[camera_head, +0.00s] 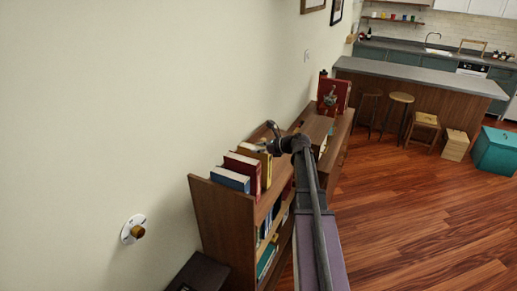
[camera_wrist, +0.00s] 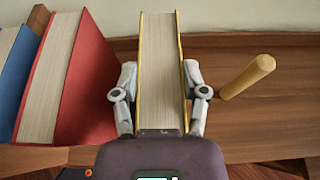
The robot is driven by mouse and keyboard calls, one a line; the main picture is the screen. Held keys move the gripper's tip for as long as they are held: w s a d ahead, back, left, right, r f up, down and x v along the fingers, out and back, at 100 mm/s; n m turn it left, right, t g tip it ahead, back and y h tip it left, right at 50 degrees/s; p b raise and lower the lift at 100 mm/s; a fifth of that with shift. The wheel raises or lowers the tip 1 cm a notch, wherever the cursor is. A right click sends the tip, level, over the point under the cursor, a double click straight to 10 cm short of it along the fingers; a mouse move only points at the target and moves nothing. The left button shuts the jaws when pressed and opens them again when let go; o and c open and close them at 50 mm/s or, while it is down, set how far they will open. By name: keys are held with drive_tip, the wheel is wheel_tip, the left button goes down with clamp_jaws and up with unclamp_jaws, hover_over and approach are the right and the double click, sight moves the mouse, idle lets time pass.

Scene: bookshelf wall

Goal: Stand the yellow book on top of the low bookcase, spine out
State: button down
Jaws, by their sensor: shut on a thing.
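The yellow book (camera_wrist: 158,60) is upright between the fingers of my gripper (camera_wrist: 160,78), which is shut on its two covers. Its pale page edges face the wrist camera; its spine is hidden. In the head view the yellow book (camera_head: 259,156) is at the low bookcase (camera_head: 222,215), right behind the red book, with my gripper (camera_head: 272,147) at it. The bookcase top (camera_wrist: 285,110) spreads below and beside it in the wrist view. I cannot tell whether the book's lower edge touches that top.
A thick red book (camera_wrist: 85,85) and a blue book (camera_wrist: 18,75) stand left of it in the wrist view, with a gap to the yellow book. A wooden peg-like piece (camera_wrist: 248,77) is close on the right. The wall (camera_head: 120,110) runs behind the bookcase.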

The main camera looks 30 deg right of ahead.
drive_tip(key=shift+a, duration=0.2)
idle(0.4)
drive_tip(key=shift+f, duration=0.2)
idle(0.4)
drive_tip(key=shift+c, duration=0.2)
unclamp_jaws()
drive_tip(key=shift+r, duration=0.1)
idle(0.4)
